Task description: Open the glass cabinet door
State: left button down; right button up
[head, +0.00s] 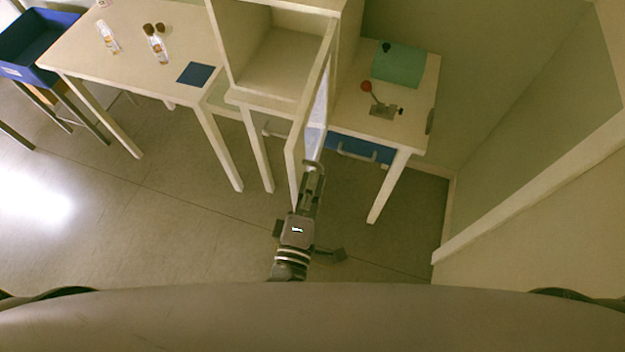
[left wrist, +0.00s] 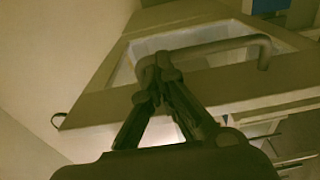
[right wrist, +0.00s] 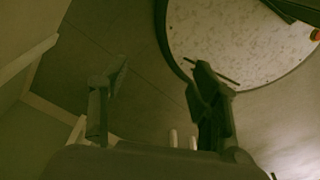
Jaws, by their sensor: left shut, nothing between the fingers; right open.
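The cabinet (head: 285,50) is pale, with its front compartment exposed and empty where I can see it. Its framed glass door (head: 291,160) stands swung out from the cabinet's right side toward me. The door frame (left wrist: 85,105) and its bar handle (left wrist: 215,47) show in the left wrist view. My left gripper (head: 313,172) is shut and empty, with its fingertips (left wrist: 160,64) at the left end of the handle. I cannot tell whether they touch it. My right gripper (right wrist: 160,72) is open and empty, shown only in the right wrist view, away from the door.
A table (head: 135,60) at left holds small bottles (head: 158,48) and a dark blue mat (head: 196,74). A blue bin (head: 35,45) stands beyond. A wall closes the right side.

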pick_arm(q)
jog(key=shift+a, duration=0.15)
pick_arm(e)
jog(key=shift+d, duration=0.65)
pick_arm(q)
jog(key=shift+s, duration=0.1)
jog(key=v, duration=1.2)
pick_arm(e)
jog(key=shift+a, duration=0.2)
